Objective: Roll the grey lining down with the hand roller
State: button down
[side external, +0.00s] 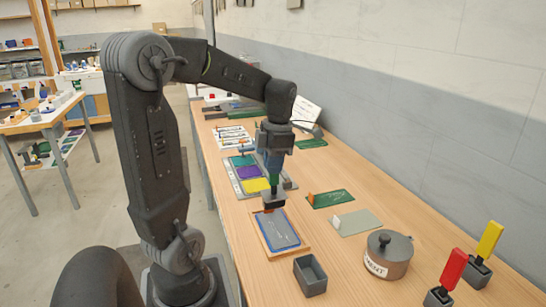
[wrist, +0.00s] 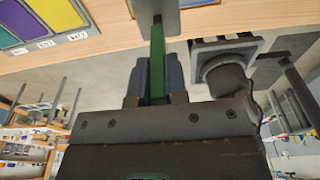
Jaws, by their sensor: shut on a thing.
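My gripper (side external: 273,160) is shut on a green handle (side external: 272,179), which also shows between the jaws in the wrist view (wrist: 157,62). A dark block (side external: 274,197) is at the lower end of the handle; I cannot tell whether it is the roller's head or a stand. In the wrist view a grey piece (wrist: 180,17) is at the handle's far end. A blue-grey sheet with pale outlines, likely the lining (side external: 279,232), lies in a wooden frame (side external: 303,246). The block is over the frame's far end; whether it touches is unclear.
An open grey box (side external: 310,275) and a round lidded pot (side external: 389,255) stand near the frame. A tray of coloured panels (side external: 236,187) and green (side external: 329,198) and grey-green (side external: 356,223) sheets lie nearby.

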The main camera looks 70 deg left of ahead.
aim_at(272, 185)
jog(key=shift+f, duration=2.35)
jog(key=shift+d+f, duration=0.2)
jog(key=shift+d, duration=4.35)
jog(key=shift+a+f, duration=0.15)
jog(key=shift+a, duration=4.4)
jog(key=shift+d, duration=4.4)
notch_tip(272, 185, up, 8)
jog(key=shift+r, duration=0.2)
